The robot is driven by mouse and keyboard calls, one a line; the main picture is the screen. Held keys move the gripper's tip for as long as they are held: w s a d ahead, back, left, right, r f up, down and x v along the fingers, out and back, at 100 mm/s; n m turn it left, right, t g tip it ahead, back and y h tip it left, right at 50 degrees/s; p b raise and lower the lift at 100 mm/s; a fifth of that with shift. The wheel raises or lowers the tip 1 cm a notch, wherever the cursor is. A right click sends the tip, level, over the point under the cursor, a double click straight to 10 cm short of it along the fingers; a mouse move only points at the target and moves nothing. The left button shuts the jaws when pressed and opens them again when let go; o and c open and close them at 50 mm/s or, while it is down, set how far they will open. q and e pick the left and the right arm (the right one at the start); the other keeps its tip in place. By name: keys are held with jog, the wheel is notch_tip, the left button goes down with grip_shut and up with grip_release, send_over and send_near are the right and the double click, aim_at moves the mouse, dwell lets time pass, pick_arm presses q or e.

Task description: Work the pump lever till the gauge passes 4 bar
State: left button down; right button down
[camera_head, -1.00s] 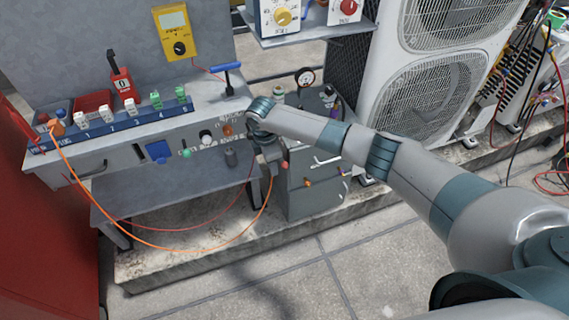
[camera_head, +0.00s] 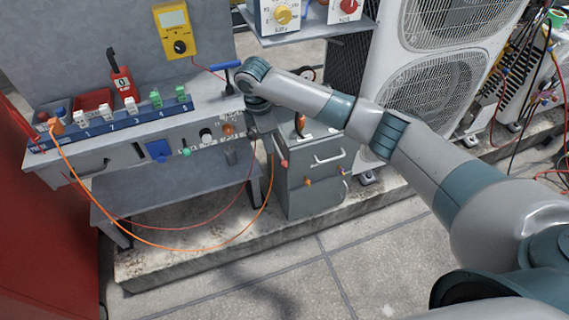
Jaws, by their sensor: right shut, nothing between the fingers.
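A blue T-shaped lever handle (camera_head: 226,65) stands upright at the right end of the workbench, left of my right wrist. A small round gauge (camera_head: 306,74) shows behind my right forearm; it is mostly hidden and its reading cannot be made out. My right gripper (camera_head: 262,125) points down at the bench's right front corner, partly hidden under its own wrist. It is shut and empty, apart from the blue handle. Whether it touches the bench edge cannot be told. My left gripper is out of view.
A grey drawer cabinet (camera_head: 310,185) stands right of the bench, with a red-tipped rod (camera_head: 283,162) at its left. White condenser units (camera_head: 440,60) stand behind. An orange cable (camera_head: 200,248) loops below the bench. The paved floor (camera_head: 300,275) in front is clear.

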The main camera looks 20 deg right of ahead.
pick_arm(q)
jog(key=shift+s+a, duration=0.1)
pick_arm(e)
notch_tip(320, 180, up, 6)
jog(key=shift+a+r, duration=0.15)
jog(key=shift+a, duration=0.15)
dwell(0.4)
